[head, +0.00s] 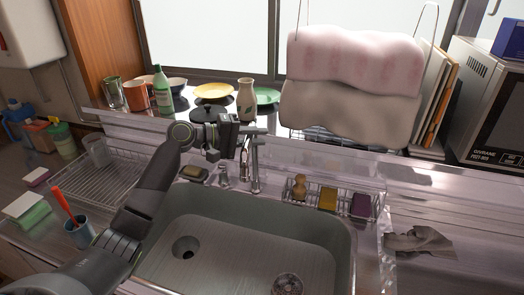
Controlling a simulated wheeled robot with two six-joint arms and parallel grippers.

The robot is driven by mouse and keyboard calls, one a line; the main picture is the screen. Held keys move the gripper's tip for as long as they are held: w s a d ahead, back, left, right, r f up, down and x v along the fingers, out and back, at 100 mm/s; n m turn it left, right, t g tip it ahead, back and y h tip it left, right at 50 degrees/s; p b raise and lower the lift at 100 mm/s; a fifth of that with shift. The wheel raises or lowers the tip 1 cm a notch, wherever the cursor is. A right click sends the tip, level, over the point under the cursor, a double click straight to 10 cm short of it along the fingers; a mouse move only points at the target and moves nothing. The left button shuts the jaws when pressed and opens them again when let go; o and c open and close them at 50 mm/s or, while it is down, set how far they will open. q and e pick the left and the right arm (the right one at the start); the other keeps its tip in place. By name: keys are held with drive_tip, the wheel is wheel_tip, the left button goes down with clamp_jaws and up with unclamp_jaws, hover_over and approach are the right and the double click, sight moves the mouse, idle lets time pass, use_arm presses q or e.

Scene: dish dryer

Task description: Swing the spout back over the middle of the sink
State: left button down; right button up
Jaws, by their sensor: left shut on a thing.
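The chrome faucet spout (255,168) stands at the back edge of the sink, a little right of a short tap (223,176). The grey sink (240,248) fills the lower middle, with its drain (186,247) toward the left. My left gripper (246,133) reaches in over the sink's back left and is shut on the spout near its upper part. The jaws and the arm partly hide the spout, so its exact direction is hard to tell. My right gripper is not in view.
A wire caddy (331,200) with a brush and sponges sits behind the sink at right. A wire dish rack (95,178) lies to the left. Pots, plates and a vase (246,100) line the sill behind.

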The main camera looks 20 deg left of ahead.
use_arm(q)
drive_tip(key=shift+s+a+f+m+g+h+b, duration=0.15)
drive_tip(key=shift+a+f+m+g+h+b, duration=0.1)
drive_tip(key=shift+a+m+g+h+b, duration=0.3)
drive_tip(key=shift+s+a+r+m+g+h+b, duration=0.15)
drive_tip(key=shift+s+a+m+g+h+b, duration=0.1)
drive_tip(key=shift+a+m+g+b, duration=0.5)
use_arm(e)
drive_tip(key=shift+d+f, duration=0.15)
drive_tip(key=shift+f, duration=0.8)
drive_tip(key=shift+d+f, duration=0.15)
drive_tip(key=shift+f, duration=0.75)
use_arm(q)
drive_tip(key=shift+d, duration=0.2)
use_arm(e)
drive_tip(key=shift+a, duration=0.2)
use_arm(q)
drive_tip(key=c, duration=1.3)
unclamp_jaws()
drive_tip(key=shift+w, duration=0.1)
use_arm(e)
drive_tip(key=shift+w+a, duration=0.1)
